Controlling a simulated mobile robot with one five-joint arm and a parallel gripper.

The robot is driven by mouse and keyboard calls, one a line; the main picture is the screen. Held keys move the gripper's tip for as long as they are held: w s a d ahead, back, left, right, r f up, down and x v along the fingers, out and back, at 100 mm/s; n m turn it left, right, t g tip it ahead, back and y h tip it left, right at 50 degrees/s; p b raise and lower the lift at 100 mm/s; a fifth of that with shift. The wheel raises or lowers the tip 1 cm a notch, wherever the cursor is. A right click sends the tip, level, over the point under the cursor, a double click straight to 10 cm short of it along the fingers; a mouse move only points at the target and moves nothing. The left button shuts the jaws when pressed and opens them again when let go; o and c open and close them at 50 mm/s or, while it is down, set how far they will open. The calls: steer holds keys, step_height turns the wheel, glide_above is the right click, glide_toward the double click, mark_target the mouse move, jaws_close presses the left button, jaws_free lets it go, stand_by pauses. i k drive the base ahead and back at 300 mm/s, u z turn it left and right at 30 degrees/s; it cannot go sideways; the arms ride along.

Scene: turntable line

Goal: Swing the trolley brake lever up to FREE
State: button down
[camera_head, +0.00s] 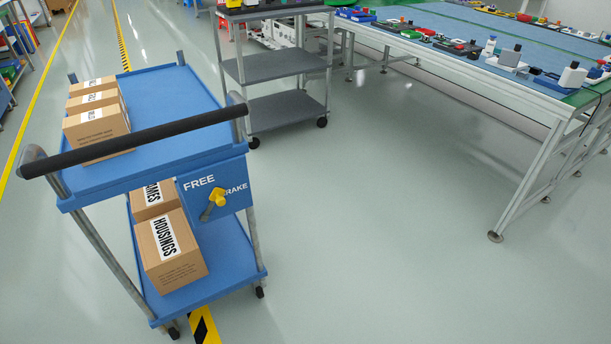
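The blue trolley (172,84) stands at the left, with its black push handle (140,138) toward me. A blue panel (228,215) on its near end carries the white words FREE (199,183) and BRAKE (236,189). The brake lever (218,198) has a yellow grip and a short grey arm running down and left from it. The yellow grip sits beside the word BRAKE, right of and slightly below FREE, and seems to cover the first letter of BRAKE. My gripper is not in view.
Cartons lie on the trolley's top (97,128) and lower shelf (171,249), the latter marked HOUSINGS. A grey shelf cart (285,108) stands behind. A long workbench (455,62) with assorted parts is at the upper right. The floor right of the trolley is clear.

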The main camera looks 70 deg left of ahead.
mark_target(216, 196)
steer(key=i, duration=2.1)
steer(key=u, duration=5.1)
steer(key=i, duration=1.05)
steer(key=u, duration=0.1)
